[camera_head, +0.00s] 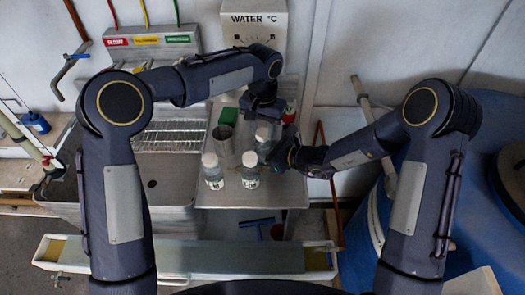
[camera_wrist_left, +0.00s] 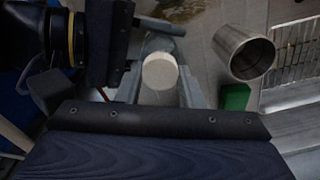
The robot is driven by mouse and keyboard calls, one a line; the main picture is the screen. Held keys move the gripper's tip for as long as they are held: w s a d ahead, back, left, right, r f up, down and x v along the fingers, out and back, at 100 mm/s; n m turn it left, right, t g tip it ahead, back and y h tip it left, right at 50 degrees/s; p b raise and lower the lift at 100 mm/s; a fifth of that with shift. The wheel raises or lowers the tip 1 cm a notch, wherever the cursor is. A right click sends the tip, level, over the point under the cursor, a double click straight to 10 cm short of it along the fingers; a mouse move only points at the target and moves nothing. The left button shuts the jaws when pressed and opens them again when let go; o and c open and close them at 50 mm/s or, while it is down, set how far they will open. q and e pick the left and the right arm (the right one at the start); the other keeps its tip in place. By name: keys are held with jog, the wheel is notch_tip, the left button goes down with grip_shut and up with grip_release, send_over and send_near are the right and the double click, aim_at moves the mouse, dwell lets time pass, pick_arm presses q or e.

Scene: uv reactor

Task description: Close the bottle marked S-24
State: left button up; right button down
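Three clear bottles with pale caps stand on the metal surface: a left one (camera_head: 213,172), a middle one (camera_head: 250,170) and a rear one (camera_head: 263,139). The front two carry labels too small to read, so I cannot tell which is S-24. My left gripper (camera_head: 264,112) points down just above the rear bottle. In the left wrist view the round pale cap (camera_wrist_left: 160,72) lies between its grey fingers; contact is unclear. My right gripper (camera_head: 287,153) reaches in from the right beside the rear bottle, its fingertips partly hidden.
A metal cup (camera_head: 224,139) and a green block (camera_head: 228,116) stand left of the rear bottle. A red-topped container (camera_head: 289,114) is behind my right gripper. A wire rack (camera_head: 172,136) and sink (camera_head: 165,180) lie left. A blue barrel (camera_head: 379,225) stands right.

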pick_arm(q)
jog(key=shift+c, duration=1.3)
jog(key=o, duration=1.1)
jog(key=shift+o, duration=0.2)
jog(key=shift+r, duration=0.1)
notch_tip(320, 180, up, 12)
